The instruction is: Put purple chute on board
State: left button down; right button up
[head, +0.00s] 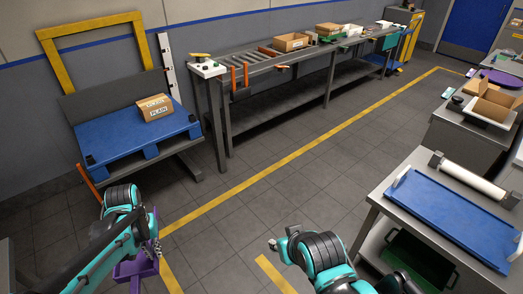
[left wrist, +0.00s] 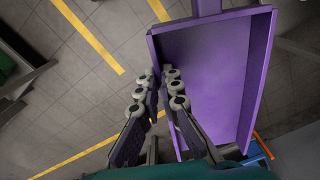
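The purple chute (left wrist: 222,75) is a shallow open trough that fills the right half of the left wrist view. In the head view a part of it (head: 138,268) shows low at the lower left, partly behind my left arm. My left gripper (left wrist: 162,80) has its fingers close together on either side of the chute's left side wall, gripping it; it also shows in the head view (head: 152,246). My right gripper (head: 275,244) is at the bottom centre, small and partly hidden by its arm, with no object visible in it. I cannot tell which surface is the board.
A blue pallet (head: 118,140) with a cardboard box (head: 155,107) stands at left. A roller bench (head: 262,65) runs along the wall. A blue tray (head: 450,212) with white handles lies on the right table beside a white roll (head: 468,178). The middle floor is clear.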

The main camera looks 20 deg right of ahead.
aim_at(449, 217)
jog(key=l+z, duration=0.5)
jog(key=i+l+z, duration=0.15)
jog(key=l+z, duration=0.15)
jog(key=z, duration=0.2)
jog(key=i+l+z, duration=0.2)
jog(key=z, duration=0.3)
jog(key=l, duration=0.1)
